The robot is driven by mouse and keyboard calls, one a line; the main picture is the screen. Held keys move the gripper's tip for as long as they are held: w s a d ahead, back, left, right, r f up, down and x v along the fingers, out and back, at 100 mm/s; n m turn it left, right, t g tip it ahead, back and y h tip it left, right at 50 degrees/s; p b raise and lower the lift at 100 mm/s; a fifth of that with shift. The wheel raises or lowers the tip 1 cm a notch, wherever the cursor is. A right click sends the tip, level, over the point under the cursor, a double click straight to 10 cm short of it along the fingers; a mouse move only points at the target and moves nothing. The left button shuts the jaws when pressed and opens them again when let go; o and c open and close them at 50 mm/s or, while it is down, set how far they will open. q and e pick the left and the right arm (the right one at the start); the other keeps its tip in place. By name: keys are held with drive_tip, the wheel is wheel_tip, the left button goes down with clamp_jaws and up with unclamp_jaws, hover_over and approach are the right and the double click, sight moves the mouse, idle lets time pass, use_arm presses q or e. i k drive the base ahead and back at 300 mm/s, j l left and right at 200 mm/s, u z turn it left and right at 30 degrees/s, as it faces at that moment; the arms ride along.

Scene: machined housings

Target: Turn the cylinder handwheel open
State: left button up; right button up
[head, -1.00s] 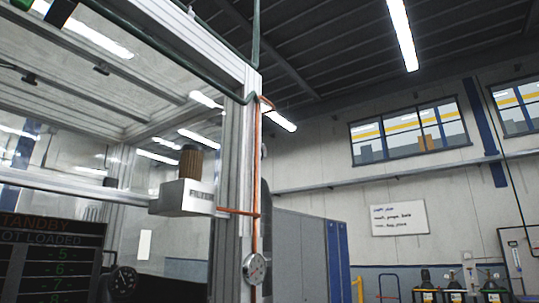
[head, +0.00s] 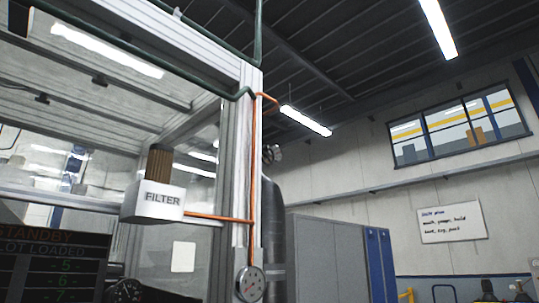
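A tall dark grey cylinder (head: 273,235) stands upright just behind the right side of the aluminium frame post, its left side partly hidden by the post. At its top is a small dark and metallic valve fitting (head: 272,153), which may carry the handwheel. It is too small to tell its parts or how far it is turned. Neither of my grippers is in view.
The aluminium post (head: 241,160) carries orange tubing (head: 253,190) and a round gauge (head: 249,284). A box marked FILTER (head: 160,200) and a dark status screen (head: 45,262) are at left. Grey-blue lockers (head: 330,255) and a whiteboard (head: 451,222) are behind.

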sight(266, 155)
drive_tip(key=i+l, duration=0.15)
drive_tip(key=l, duration=0.25)
drive_tip(key=i+l, duration=0.2)
drive_tip(key=l, duration=0.2)
drive_tip(key=i+l+z, duration=0.1)
drive_tip(key=l, duration=0.3)
drive_tip(key=i, duration=0.05)
